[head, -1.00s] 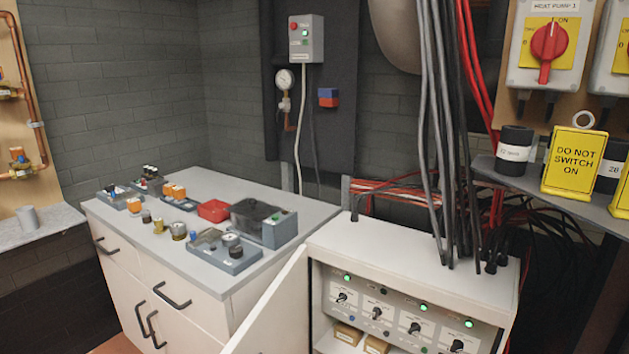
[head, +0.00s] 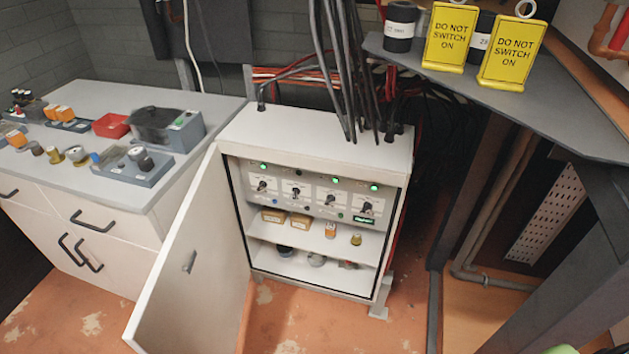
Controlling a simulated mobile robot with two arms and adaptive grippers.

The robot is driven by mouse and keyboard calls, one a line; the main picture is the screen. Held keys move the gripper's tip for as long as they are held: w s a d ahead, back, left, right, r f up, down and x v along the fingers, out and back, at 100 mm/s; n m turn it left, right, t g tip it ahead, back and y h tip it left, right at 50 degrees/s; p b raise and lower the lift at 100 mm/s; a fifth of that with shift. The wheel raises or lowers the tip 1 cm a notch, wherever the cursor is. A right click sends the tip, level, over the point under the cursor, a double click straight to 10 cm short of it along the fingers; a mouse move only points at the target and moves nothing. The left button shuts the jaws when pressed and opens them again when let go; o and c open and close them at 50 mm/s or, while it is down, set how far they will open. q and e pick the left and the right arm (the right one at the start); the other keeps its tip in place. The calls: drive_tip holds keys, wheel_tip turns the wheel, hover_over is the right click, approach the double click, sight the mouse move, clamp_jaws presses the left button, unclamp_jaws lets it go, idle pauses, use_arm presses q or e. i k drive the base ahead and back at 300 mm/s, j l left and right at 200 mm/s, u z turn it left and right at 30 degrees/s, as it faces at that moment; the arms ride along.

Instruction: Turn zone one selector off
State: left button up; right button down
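An open white cabinet (head: 310,148) stands in the middle of the head view. The leftmost selector (head: 262,187) is small in view. The other selectors include the second one (head: 296,191), the third (head: 330,198) and the rightmost (head: 367,208). The zone labels and knob positions are too small to read. Neither of my grippers is in view.
The cabinet door (head: 185,265) stands open to the left. Shelves below the panel hold small boxes (head: 300,220) and parts. A grey-topped counter (head: 215,103) with devices is on the left. A dark shelf (head: 480,90) with yellow signs (head: 450,37) juts out on the right. Cables enter the cabinet top.

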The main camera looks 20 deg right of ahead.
sight(332, 199)
drive_tip(key=l+z, duration=0.15)
drive_tip(key=z, duration=0.55)
drive_tip(key=i+j, duration=0.05)
